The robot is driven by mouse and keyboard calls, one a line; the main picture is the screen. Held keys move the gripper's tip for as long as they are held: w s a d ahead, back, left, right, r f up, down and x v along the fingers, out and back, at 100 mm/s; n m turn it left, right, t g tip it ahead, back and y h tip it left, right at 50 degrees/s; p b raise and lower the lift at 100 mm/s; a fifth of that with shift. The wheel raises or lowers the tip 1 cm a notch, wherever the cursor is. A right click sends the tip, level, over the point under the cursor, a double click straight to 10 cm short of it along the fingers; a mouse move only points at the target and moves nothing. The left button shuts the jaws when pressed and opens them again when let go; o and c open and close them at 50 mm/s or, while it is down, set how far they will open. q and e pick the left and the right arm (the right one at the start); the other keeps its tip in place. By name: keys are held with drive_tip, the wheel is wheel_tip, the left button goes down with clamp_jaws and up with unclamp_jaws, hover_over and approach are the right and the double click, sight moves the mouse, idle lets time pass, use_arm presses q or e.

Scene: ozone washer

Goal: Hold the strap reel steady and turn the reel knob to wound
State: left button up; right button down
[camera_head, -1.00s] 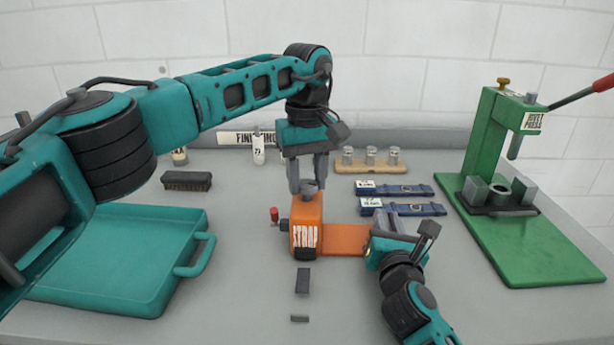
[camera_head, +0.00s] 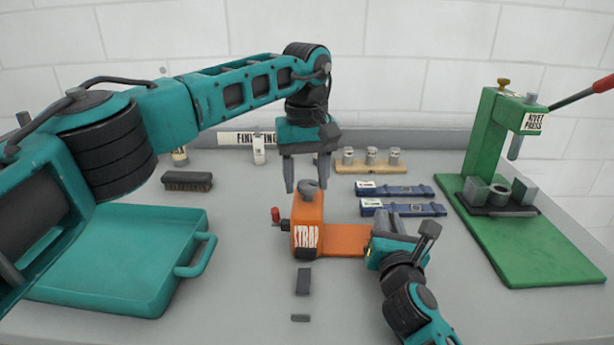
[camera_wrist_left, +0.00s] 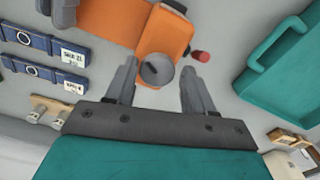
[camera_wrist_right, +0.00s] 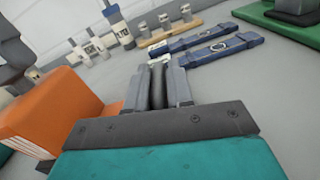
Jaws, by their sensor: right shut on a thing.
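The orange strap reel (camera_head: 309,238) stands on the table with its orange base (camera_head: 346,239) reaching right. Its grey round reel knob (camera_head: 309,187) sits on top and shows a raised ridge in the left wrist view (camera_wrist_left: 157,71). My left gripper (camera_head: 307,184) is open above the reel, its fingers apart on either side of the knob and not visibly touching it. My right gripper (camera_wrist_right: 158,75) is shut at the right end of the reel's base, on a dark upright part between its fingers. I cannot read a wound mark.
A red-tipped crank (camera_head: 275,215) sticks out of the reel's left side. A teal tray (camera_head: 110,275) lies left, a brush (camera_head: 187,181) behind it. Blue straps (camera_head: 402,208) lie behind the right gripper. A green rivet press (camera_head: 545,235) stands right. Small dark pieces (camera_head: 303,281) lie in front.

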sight(307, 184)
use_arm(q)
drive_tip(key=shift+o, duration=1.1)
drive_tip(key=shift+f, duration=0.1)
drive_tip(key=shift+d, duration=0.1)
wheel_tip(307, 184, up, 12)
use_arm(e)
drive_tip(key=c, duration=0.9)
unclamp_jaws()
drive_tip(key=shift+s, duration=0.1)
